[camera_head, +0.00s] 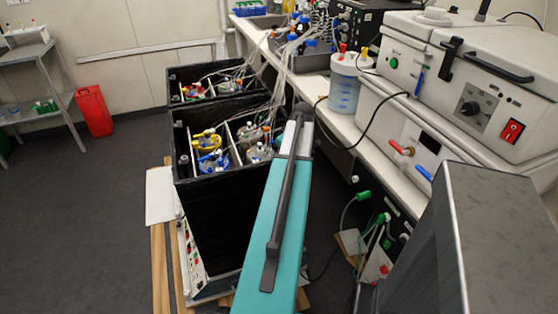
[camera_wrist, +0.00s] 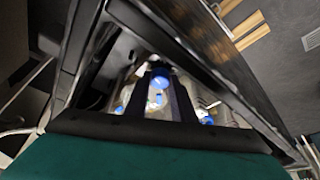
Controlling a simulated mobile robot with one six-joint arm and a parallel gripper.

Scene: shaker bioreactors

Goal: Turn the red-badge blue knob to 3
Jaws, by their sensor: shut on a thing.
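A round blue knob or cap (camera_wrist: 160,81) with pale marks shows in the wrist view between the two dark fingers of my gripper (camera_wrist: 161,76). The gripper is shut on it. No red badge or number can be read, so I cannot tell its setting. In the head view, my gripper is hidden beyond my teal arm, which reaches toward the right side of the black open-topped box (camera_head: 225,225). Bottles with blue tops (camera_head: 212,160) stand in that box. Clear vessels and another blue top (camera_wrist: 206,120) show beside the fingers in the wrist view.
A second black box (camera_head: 190,76) with tubed bottles stands behind. Tubes run right to a bench with a white instrument (camera_head: 470,80) and a jar (camera_head: 344,88). The box edge (camera_wrist: 215,55) is close to my gripper.

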